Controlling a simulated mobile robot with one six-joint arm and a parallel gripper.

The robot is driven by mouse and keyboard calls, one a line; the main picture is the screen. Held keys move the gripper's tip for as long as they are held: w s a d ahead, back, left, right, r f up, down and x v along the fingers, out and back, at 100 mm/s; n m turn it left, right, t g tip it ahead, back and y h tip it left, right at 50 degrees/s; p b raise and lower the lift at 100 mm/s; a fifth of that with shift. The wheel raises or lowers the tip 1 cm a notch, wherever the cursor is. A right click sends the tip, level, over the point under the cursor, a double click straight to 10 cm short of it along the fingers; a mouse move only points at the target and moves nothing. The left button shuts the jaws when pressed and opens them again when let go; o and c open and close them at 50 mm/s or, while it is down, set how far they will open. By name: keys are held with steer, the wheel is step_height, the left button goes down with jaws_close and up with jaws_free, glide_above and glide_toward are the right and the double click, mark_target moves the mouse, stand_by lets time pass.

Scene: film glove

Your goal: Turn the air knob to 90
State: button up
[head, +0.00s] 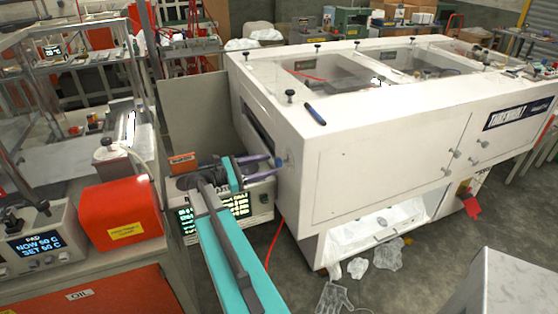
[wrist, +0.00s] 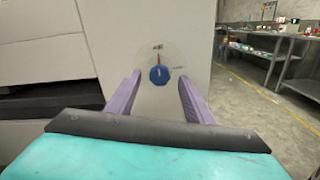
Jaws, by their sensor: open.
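The air knob (wrist: 159,74) is a blue round knob with a light pointer mark, on a pale round dial plate on the white machine's side. Its mark looks close to upright, near a red line above it. The dial lettering is too small to read surely. The knob also shows in the head view (head: 279,163), at the machine's left front corner. My gripper (wrist: 158,88) has two purple fingers, open and empty, one on each side of the knob in the wrist view. In the head view my gripper (head: 274,166) reaches up to the knob; whether the fingers touch it cannot be told.
The large white machine (head: 380,165) fills the right. A control box with green displays (head: 260,202) sits under my arm. A red box (head: 120,215) and a heater unit (head: 38,245) stand at the left. Crumpled film (head: 388,254) lies on the floor.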

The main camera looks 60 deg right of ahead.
mark_target(276, 163)
steer(key=shift+p+x, duration=0.7)
steer(key=shift+x, duration=1.9)
steer(key=shift+c, duration=0.5)
steer(key=c, duration=1)
steer(key=shift+o, duration=0.3)
